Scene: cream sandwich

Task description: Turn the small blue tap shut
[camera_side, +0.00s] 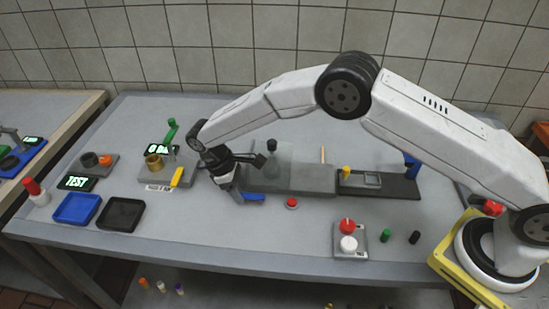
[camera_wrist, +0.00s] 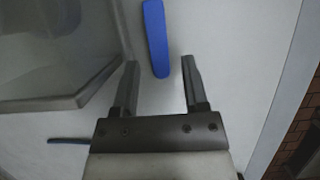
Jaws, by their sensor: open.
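The small blue tap shows as a blue lever (camera_side: 254,197) at the front of the grey block, close by my gripper (camera_side: 240,192) in the side view. In the wrist view the blue lever (camera_wrist: 156,38) runs down from the top edge, and its rounded near end lies between my gripper's two fingertips (camera_wrist: 160,68). The jaws are open, with a gap on both sides of the lever. I cannot tell whether either finger touches it. The tap's body is hidden by my arm in the side view and out of the picture in the wrist view.
A long grey block (camera_side: 300,178) stands to the right of my gripper. A red button (camera_side: 292,203) lies in front of it. The scale with the brass pot (camera_side: 153,162) is at the left, behind a blue tray (camera_side: 77,209) and a black tray (camera_side: 121,214). The front middle is clear.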

